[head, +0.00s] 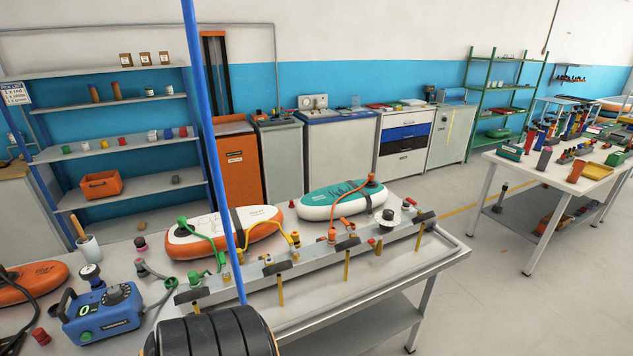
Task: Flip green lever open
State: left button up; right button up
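A grey manifold rail (320,262) lies across the front table, with several black handles and yellow upright pieces along it. At its left end a green hose (196,247) runs from an orange-and-white inflatable board (208,235) to a green fitting (221,259) on the rail. I cannot tell which green part is the lever, or whether it is open. A yellow hose (272,227) and an orange hose (340,207) join the rail further right. Neither of my grippers shows in the head view.
A blue pole (214,150) crosses in front of the rail's left part. A blue pump box (103,314) stands at the table's left. A green-and-white board (335,200) lies behind the rail. A second table (545,172) with many small items stands right, across open floor.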

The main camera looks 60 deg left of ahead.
aim_at(223, 260)
jog(key=u, duration=2.65)
